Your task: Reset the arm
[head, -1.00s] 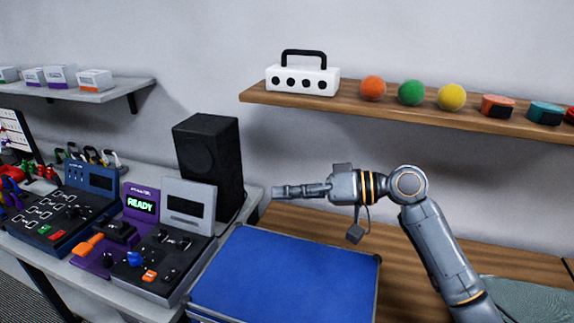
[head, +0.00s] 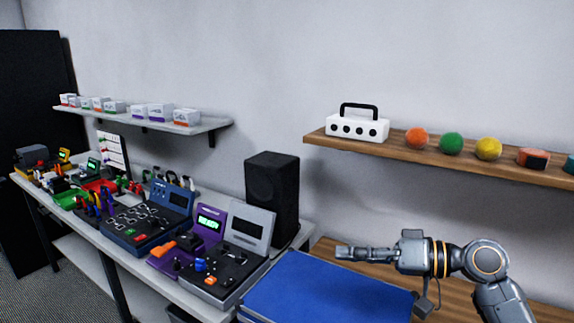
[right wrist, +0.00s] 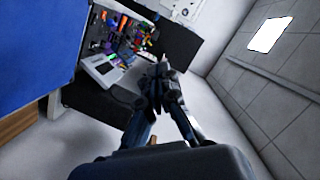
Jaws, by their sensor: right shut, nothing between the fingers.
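My right arm comes in from the lower right of the head view. Its gripper (head: 366,252) points left and hangs above the back of a blue-topped case (head: 325,292). The fingers are together with nothing held between them. In the right wrist view the same gripper (right wrist: 161,70) shows its fingers meeting at the tips, clear of anything. My left gripper is not in the frames.
A black speaker (head: 272,198) stands left of my right gripper. Grey (head: 232,258) and purple (head: 192,248) consoles sit on the white bench. A wooden shelf (head: 455,158) above holds a white box (head: 357,127) and coloured balls.

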